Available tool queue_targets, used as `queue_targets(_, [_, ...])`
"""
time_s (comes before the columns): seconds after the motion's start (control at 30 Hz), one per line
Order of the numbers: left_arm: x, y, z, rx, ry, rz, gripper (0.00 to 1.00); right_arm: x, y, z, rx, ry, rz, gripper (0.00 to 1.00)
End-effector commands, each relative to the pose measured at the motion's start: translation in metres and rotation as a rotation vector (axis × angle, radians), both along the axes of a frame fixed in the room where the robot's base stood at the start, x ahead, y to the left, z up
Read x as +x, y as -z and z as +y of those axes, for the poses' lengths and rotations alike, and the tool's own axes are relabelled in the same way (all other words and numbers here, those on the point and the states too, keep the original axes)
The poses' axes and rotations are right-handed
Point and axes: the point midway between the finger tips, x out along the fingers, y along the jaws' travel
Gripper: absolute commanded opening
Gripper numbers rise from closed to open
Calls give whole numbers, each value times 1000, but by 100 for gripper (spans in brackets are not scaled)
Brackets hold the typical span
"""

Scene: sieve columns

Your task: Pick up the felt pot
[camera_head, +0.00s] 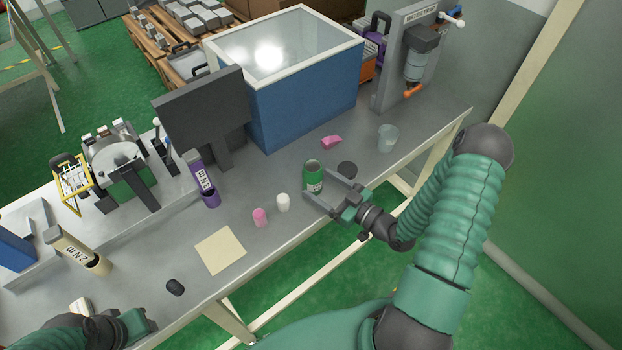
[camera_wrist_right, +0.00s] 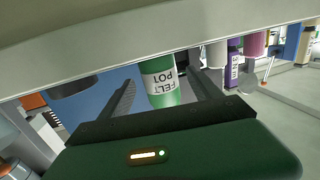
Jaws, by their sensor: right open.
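The felt pot (camera_head: 314,173) is a green cylinder with a white label, standing upright on the grey bench near its front edge. In the right wrist view the label on the pot (camera_wrist_right: 160,82) reads "FELT POT". My right gripper (camera_head: 320,187) is open, its fingers on either side of the pot's near part. In the wrist view the pot shows between the two fingers, with gaps visible on both sides. My left gripper (camera_head: 138,325) is at the bottom left, far from the pot; its fingers are not clear.
A dark round piece (camera_head: 347,170) stands close to the right finger. A white cup (camera_head: 282,202) and pink cup (camera_head: 260,217) stand to the left. A pink block (camera_head: 331,142), clear beaker (camera_head: 388,138) and large blue bin (camera_head: 300,105) are behind. A beige sheet (camera_head: 220,250) lies left.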

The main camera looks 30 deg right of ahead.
Motion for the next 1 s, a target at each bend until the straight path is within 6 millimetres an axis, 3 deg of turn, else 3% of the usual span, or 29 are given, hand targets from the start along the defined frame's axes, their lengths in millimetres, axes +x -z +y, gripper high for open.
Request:
queue_targets(0.4, [0,-1,0,0,1,0,36,58,5,19,-1,0,1,73])
queue_targets(0.67, [0,-1,0,0,1,0,36,64,6,19,1,1,2,73])
queue_targets(1.0, [0,-1,0,0,1,0,36,64,6,19,1,1,3,30])
